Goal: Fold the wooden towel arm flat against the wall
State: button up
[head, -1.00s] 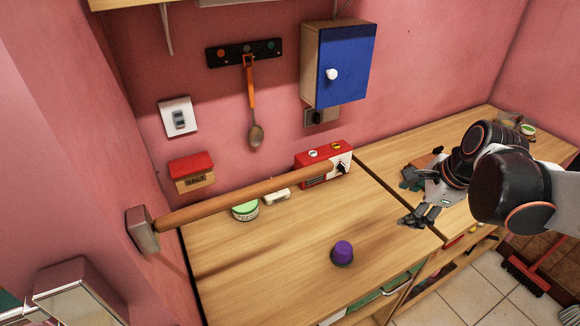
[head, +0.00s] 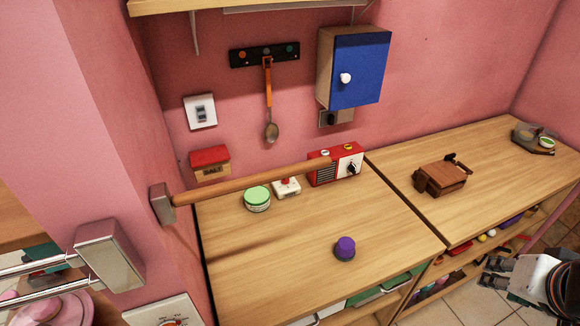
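The wooden towel arm (head: 250,184) is a long round brown rod. It sticks out from a grey bracket (head: 163,203) on the pink left wall and stretches over the counter toward the red radio, at a wide angle to its wall. Its free end overlaps the radio in the picture. My gripper (head: 485,273) is at the lower right edge, in front of the right-hand counter and far from the rod. Its two dark fingers point left and look apart, with nothing between them. Most of my arm is out of the picture.
On the counter (head: 290,255) stand a green-lidded jar (head: 257,198), a small white box (head: 287,187), the red radio (head: 335,165) and a purple-topped object (head: 345,248). A wooden box (head: 440,176) sits on the right counter. Metal rails (head: 40,265) jut out lower left.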

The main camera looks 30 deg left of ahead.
aim_at(195, 196)
jog(key=k+j+u, duration=0.1)
jog(key=u, duration=1.5)
jog(key=k+l+u, duration=0.1)
jog(key=l, duration=0.15)
jog(key=k+l+u, duration=0.1)
jog(key=i+l, duration=0.1)
jog(key=l, duration=0.45)
jog(key=j+z, duration=0.2)
jog(key=j, duration=0.45)
